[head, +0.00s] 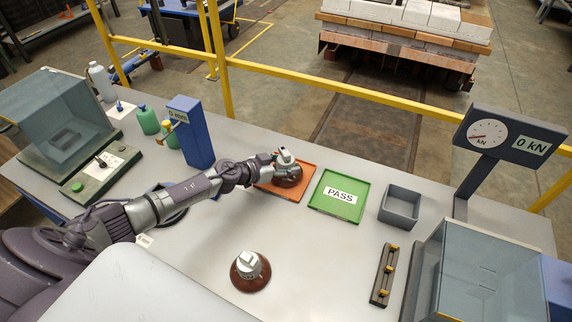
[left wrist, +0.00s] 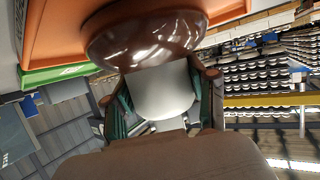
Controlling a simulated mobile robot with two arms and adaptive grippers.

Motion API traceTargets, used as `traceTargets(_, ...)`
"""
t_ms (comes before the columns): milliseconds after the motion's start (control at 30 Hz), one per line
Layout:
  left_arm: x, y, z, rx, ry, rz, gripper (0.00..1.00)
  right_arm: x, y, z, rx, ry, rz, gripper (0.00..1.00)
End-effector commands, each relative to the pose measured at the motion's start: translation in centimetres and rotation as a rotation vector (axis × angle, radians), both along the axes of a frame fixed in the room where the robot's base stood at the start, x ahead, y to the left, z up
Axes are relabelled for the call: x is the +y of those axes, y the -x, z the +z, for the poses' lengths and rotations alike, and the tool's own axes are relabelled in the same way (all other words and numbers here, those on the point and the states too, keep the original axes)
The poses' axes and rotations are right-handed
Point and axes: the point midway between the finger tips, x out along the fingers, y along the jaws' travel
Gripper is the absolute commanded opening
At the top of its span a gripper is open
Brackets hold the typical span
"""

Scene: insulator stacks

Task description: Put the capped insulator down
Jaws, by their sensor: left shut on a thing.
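The capped insulator (head: 288,178), a brown disc with a pale cap, is at the orange tray (head: 264,186) in the head view. My left gripper (head: 279,160) is shut on its pale cap. In the left wrist view the cap (left wrist: 165,92) sits between the two fingers, with the glossy brown disc (left wrist: 145,38) beyond it, against the orange tray (left wrist: 45,30). I cannot tell whether the disc touches the tray. A second brown insulator with a pale cap (head: 250,268) stands upright on the near table. My right gripper is not in view.
A green PASS tray (head: 355,205) lies right of the orange one, then a grey open bin (head: 400,206). A blue "0 mm" post (head: 192,135) stands left of the gripper. A dark rack (head: 383,275) and a clear box (head: 490,270) are at the right.

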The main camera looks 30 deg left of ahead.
Motion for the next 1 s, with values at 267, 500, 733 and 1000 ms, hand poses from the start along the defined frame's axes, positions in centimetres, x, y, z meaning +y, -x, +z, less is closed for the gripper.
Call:
traceTargets(267, 0.0, 0.0, -0.3, 0.0, 0.0, 0.0, 0.82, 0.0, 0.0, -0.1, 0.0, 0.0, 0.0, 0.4)
traceTargets(500, 0.0, 0.0, -0.2, 0.0, 0.0, 0.0, 0.82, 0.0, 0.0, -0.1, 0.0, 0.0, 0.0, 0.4)
traceTargets(733, 0.7, 1.1, 0.5, 0.001, -0.003, 0.0, 0.82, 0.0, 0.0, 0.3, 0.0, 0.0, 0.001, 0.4)
traceTargets(1000, 3.1, 6.1, 2.5, 0.005, -0.004, -0.001, 0.82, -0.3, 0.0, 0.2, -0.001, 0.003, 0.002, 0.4)
